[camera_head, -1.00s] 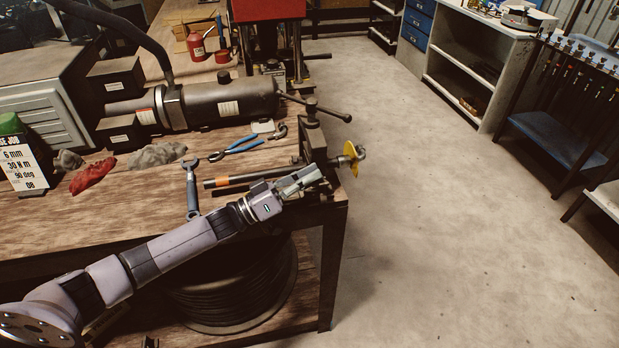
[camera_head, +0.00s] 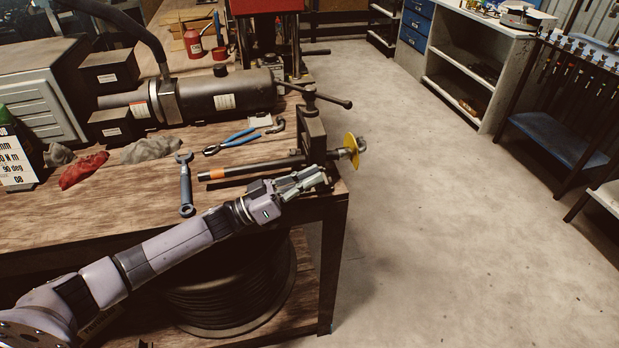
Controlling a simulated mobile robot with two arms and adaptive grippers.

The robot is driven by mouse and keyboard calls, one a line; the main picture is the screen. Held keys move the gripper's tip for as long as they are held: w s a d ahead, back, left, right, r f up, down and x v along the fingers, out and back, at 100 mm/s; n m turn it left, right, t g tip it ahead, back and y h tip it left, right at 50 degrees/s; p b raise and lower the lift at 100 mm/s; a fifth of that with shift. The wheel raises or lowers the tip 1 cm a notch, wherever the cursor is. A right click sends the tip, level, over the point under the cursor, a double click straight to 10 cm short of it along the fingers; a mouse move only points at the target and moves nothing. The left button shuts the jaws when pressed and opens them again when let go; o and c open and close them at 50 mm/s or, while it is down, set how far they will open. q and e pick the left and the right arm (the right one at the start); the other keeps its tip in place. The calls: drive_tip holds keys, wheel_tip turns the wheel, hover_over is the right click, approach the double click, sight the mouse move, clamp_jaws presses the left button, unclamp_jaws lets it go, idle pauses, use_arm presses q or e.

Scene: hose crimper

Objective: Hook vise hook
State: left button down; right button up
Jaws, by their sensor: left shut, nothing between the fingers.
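The vise (camera_head: 311,130) stands at the right end of the wooden bench, with a dark bar handle (camera_head: 328,97) on top. A yellow disc (camera_head: 351,150) with a small metal hook-like end (camera_head: 361,144) sticks out on its right side. A dark hose or rod (camera_head: 250,168) with an orange band lies toward the vise from the left. My left gripper (camera_head: 318,175) is shut and empty, just in front of the vise base near the bench edge. Its fingers cover part of the lower vise, and I cannot tell whether they touch it. My right gripper is not in view.
A wrench (camera_head: 186,184), blue-handled pliers (camera_head: 230,142), a red rag (camera_head: 83,170) and a grey rag (camera_head: 153,150) lie on the bench (camera_head: 120,215). A large dark cylinder (camera_head: 225,97) lies behind. A hose coil (camera_head: 230,300) sits below. The floor at right is clear.

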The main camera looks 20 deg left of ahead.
use_arm(q)
drive_tip(key=shift+s+d+f+b, duration=0.1)
drive_tip(key=shift+s+f+b, duration=0.15)
drive_tip(key=shift+f, duration=0.4)
idle(0.3)
drive_tip(key=s+a, duration=0.7)
drive_tip(key=a, duration=0.3)
drive_tip(key=shift+s+a, duration=0.3)
drive_tip(key=shift+s, duration=0.1)
drive_tip(key=shift+r, duration=0.1)
